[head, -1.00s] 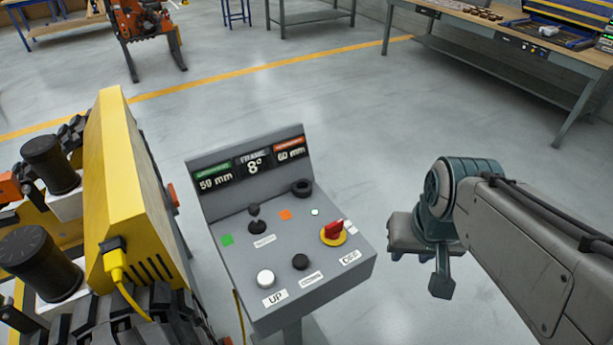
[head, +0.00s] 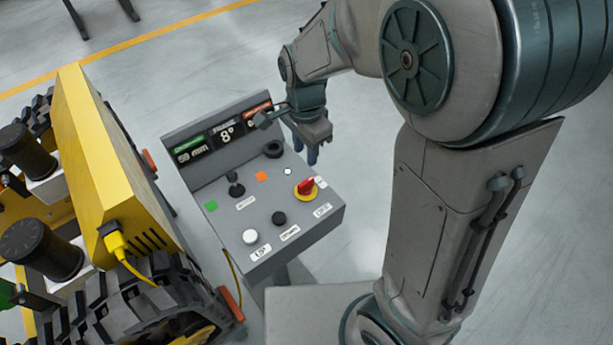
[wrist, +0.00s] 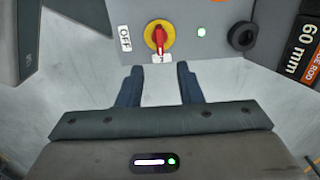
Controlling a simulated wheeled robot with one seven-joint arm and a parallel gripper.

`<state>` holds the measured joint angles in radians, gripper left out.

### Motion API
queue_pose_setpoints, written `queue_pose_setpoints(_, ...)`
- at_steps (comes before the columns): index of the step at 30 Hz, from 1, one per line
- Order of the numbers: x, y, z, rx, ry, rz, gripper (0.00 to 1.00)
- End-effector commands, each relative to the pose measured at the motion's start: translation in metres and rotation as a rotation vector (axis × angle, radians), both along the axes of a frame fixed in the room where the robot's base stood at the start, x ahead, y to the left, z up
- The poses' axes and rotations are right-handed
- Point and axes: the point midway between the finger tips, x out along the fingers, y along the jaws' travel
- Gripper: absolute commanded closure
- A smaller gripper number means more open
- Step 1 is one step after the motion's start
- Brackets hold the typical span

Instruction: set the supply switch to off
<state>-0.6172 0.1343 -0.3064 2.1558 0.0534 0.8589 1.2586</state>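The supply switch (head: 306,187) is a red rotary handle on a yellow disc, at the right edge of the grey sloped control panel (head: 185,170). It also shows in the wrist view (wrist: 158,38). Its handle lies in line with a small white label (wrist: 160,58), partly covered by the handle. The OFF label (wrist: 124,38) sits a quarter turn away, to the left in that view. My gripper (head: 310,155) is just beyond the panel's right edge. In the wrist view my gripper (wrist: 159,84) has its two fingers apart and empty, short of the switch and not touching it.
The panel also carries a white UP button (head: 250,236), a black button (head: 279,218), a small joystick (head: 235,186), a black knob (head: 273,149) and a display (head: 227,132).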

Motion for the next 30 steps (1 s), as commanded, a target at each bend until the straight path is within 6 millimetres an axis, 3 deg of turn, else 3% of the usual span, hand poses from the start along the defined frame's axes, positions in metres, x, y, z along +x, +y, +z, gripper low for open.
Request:
queue_pose_setpoints(15,-0.002,-0.001,-0.099,-0.003,0.004,0.001,0.67)
queue_pose_setpoints(21,-0.001,-0.001,-0.118,-0.001,0.001,0.002,0.67)
queue_pose_setpoints(30,-0.001,-0.001,-0.125,0.0,0.0,0.004,0.67)
